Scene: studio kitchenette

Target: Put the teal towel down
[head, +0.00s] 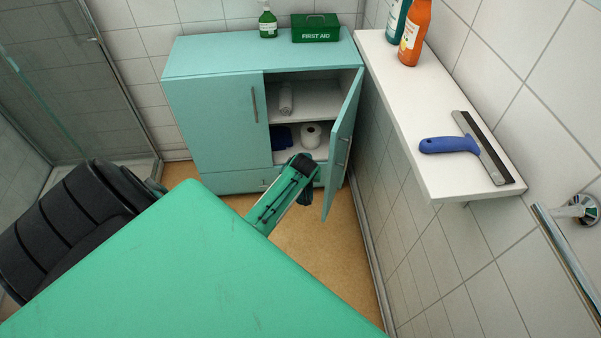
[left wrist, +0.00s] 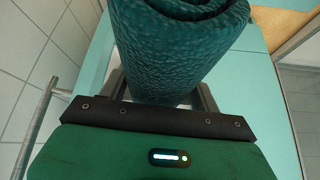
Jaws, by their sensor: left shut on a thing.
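The teal towel (left wrist: 180,45) is a dark, textured roll in the left wrist view. It sits between the two fingers of my left gripper (left wrist: 162,98), which is shut on it. In the head view my left gripper (head: 305,178) is in front of the teal cabinet (head: 210,115), near its open right door (head: 343,145). A small dark teal part shows beside it there; most of the towel is hidden by my gripper and arm. I cannot tell whether the towel touches a surface. My right gripper is not in view.
The cabinet's shelves hold a white toilet roll (head: 311,134), a pale roll (head: 286,98) and a dark blue item (head: 281,137). A first aid box (head: 315,28) and green bottle (head: 267,20) stand on top. A blue-handled squeegee (head: 450,145) lies on the white wall shelf (head: 425,95).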

